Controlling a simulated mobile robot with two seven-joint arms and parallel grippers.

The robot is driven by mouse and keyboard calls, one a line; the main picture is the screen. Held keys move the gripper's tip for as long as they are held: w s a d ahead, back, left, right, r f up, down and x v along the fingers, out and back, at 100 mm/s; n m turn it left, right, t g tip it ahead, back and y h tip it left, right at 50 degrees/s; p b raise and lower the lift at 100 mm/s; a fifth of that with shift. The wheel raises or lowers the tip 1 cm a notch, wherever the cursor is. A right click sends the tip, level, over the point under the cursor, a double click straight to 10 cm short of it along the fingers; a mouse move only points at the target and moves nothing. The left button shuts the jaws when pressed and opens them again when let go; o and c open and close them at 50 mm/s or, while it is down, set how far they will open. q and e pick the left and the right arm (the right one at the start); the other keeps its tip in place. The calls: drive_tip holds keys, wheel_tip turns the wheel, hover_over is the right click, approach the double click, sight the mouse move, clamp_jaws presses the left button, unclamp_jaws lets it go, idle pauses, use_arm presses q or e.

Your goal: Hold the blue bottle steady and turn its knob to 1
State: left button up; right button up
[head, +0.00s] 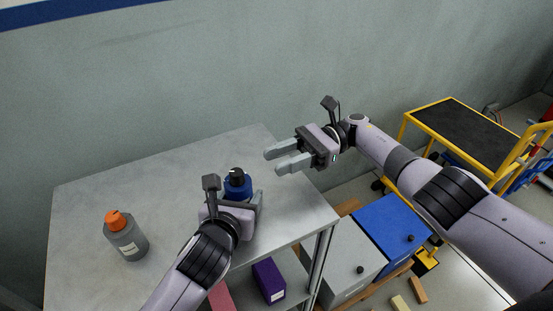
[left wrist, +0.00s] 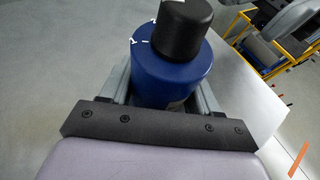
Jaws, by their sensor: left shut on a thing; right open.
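The blue bottle (head: 237,189) stands upright on the grey metal table. Its black knob (head: 237,174) is on top. My left gripper (head: 245,203) is shut around the bottle's body, partly hiding it in the head view. In the left wrist view the blue bottle (left wrist: 172,65) sits between the two fingers, with the black knob (left wrist: 181,31) above and white marks on its shoulder; the number it points to is not readable. My right gripper (head: 279,161) is open and empty, to the right of the bottle, apart from it and near the table's right edge.
A grey bottle with an orange cap (head: 126,237) stands on the table (head: 90,205) at left. A purple box (head: 269,280) is on the shelf below. White and blue boxes (head: 391,230) and a yellow cart (head: 464,131) stand to the right.

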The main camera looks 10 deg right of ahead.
idle(0.3)
use_arm(q)
drive_tip(key=o, duration=1.5)
drive_tip(key=shift+a, duration=0.1)
